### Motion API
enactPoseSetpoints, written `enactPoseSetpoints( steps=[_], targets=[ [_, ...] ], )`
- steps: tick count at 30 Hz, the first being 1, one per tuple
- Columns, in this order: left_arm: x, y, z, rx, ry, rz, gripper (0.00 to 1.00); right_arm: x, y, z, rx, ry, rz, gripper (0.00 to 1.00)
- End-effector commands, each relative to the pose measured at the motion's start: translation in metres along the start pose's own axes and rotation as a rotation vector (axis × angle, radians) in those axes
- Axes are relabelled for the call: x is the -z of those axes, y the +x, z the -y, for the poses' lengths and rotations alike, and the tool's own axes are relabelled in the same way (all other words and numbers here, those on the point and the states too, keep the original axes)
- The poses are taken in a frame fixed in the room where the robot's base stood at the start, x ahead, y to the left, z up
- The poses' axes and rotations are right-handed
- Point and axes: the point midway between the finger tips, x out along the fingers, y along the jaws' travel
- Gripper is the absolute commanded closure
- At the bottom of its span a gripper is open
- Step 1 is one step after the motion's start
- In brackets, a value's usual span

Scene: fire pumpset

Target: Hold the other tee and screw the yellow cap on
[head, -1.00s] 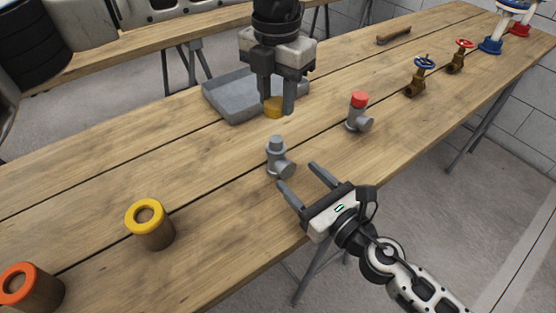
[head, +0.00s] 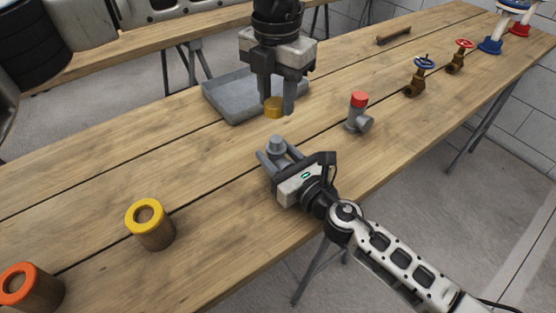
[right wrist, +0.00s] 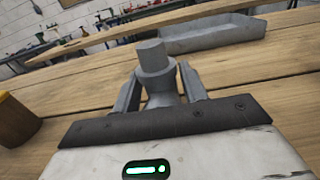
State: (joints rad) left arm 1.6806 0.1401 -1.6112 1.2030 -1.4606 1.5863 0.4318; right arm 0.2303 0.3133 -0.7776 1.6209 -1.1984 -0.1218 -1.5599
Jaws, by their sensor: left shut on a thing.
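The grey tee (head: 276,146) without a cap stands upright on the bench. My right gripper (head: 273,157) has its two fingers on either side of the tee. In the right wrist view the tee (right wrist: 155,75) rises between the fingers, which look open; contact is unclear. My left gripper (head: 276,97) is shut on the yellow cap (head: 273,107) and holds it above the bench, a little beyond the tee. A second grey tee (head: 359,122) with a red cap (head: 359,99) stands to the right.
A grey tray (head: 230,97) lies behind my left gripper. A yellow-ringed wooden cylinder (head: 150,225) and an orange-ringed one (head: 30,290) stand at the front left. Two valves (head: 420,76) stand at the right. Bare bench lies left of the tee.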

Motion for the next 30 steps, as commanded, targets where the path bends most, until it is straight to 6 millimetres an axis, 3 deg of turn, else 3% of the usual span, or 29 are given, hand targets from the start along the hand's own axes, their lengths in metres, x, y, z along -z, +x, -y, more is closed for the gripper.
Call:
enactPoseSetpoints(
  steps=[1,4,10,19,30],
  targets=[
    [0.0,0.0,0.0,0.0,0.0,0.0,0.87,0.0,0.0,0.0,0.0,0.0,0.0,0.72],
    [0.0,0.0,0.0,0.0,0.0,0.0,0.87,0.0,0.0,0.0,0.0,0.0,0.0,0.99],
    [0.0,0.009,0.0,0.0,0.0,-0.002,0.87,0.0,0.0,0.0,0.0,0.0,0.0,1.0],
    [-0.001,0.049,0.0,0.001,0.0,-0.003,0.87,0.0,0.0,0.0,0.0,0.0,0.0,1.0],
    [-0.002,0.05,0.0,0.0,0.0,-0.001,0.87,0.0,0.0,0.0,0.0,0.0,0.0,1.0]
  ],
)
